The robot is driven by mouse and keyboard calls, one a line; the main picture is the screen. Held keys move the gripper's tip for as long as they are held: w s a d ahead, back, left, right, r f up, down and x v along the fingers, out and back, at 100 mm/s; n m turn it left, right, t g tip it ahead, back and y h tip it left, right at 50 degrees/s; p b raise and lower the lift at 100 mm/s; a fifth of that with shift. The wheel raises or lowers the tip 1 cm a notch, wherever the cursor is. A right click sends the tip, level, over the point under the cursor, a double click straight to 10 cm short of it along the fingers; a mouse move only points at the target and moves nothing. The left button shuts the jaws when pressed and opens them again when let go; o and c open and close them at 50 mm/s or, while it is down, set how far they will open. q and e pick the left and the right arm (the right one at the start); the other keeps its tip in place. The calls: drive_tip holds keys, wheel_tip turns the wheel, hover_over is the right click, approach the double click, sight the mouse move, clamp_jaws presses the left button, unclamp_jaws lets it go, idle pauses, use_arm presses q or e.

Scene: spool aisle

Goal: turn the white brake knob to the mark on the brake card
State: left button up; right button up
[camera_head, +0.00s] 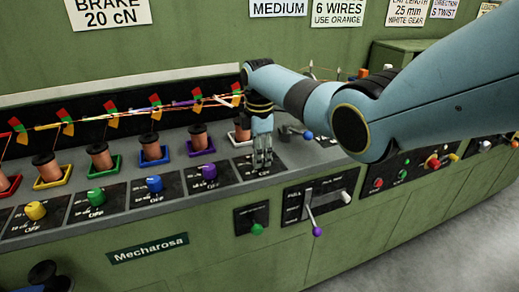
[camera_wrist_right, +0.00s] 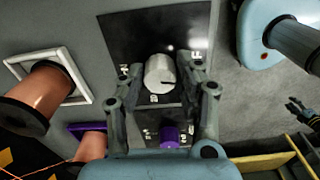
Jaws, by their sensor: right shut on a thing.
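The brake card (camera_head: 103,14) on the back wall reads "BRAKE 20 cN". The white brake knob (camera_wrist_right: 159,74) sits on a black dial plate (camera_wrist_right: 125,35) in the right wrist view. A dark pointer line on its face points right and slightly down in that view. The dial's print is too small to read. My right gripper (camera_wrist_right: 161,83) points down at the panel with its fingers on both sides of the knob, shut on it. In the head view my right gripper (camera_head: 263,160) covers the knob.
The purple knob (camera_head: 209,172) is just left of my right gripper, with blue (camera_head: 154,184), green and yellow knobs farther left. Copper spools in coloured frames stand behind them. A blue-tipped lever (camera_head: 307,135) is to the right; a purple-tipped lever (camera_head: 317,231) is on the front.

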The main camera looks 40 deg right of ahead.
drive_tip(key=m+p, duration=0.2)
drive_tip(key=m, duration=0.1)
drive_tip(key=shift+r+m, duration=0.15)
drive_tip(key=shift+m, duration=0.25)
drive_tip(key=m+p, duration=0.1)
drive_tip(key=m, duration=0.3)
drive_tip(key=shift+m, duration=0.3)
drive_tip(key=m+p, duration=0.1)
drive_tip(key=m, duration=0.4)
drive_tip(key=m+p, duration=0.1)
drive_tip(key=m, duration=0.4)
drive_tip(key=shift+a, duration=0.1)
drive_tip(key=o, duration=1.1)
drive_tip(key=shift+o, duration=0.2)
